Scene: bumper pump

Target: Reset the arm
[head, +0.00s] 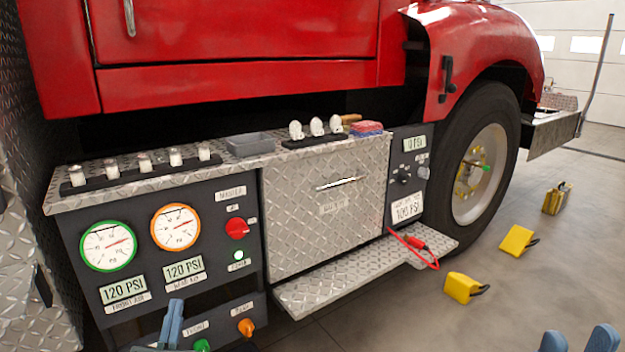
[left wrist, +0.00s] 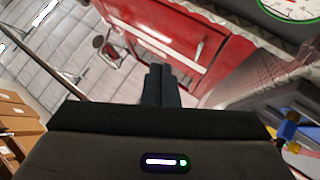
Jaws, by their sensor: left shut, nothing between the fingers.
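My left gripper (head: 172,322) is at the bottom of the head view, in front of the lower part of the truck's pump panel (head: 215,285). Its blue fingers are together and hold nothing. In the left wrist view the closed fingers (left wrist: 161,85) point toward the red truck side (left wrist: 185,40). My right gripper (head: 580,342) is at the bottom right corner of the head view, over the floor. Its two blue fingertips stand apart with nothing seen between them; the rest is cut off.
The panel carries a green-rimmed gauge (head: 108,246), an orange-rimmed gauge (head: 176,227) and a red knob (head: 237,228). A diamond-plate step (head: 340,280) juts out to the right. Yellow chocks (head: 518,240) lie on the floor by the wheel (head: 482,170). Open floor lies at right.

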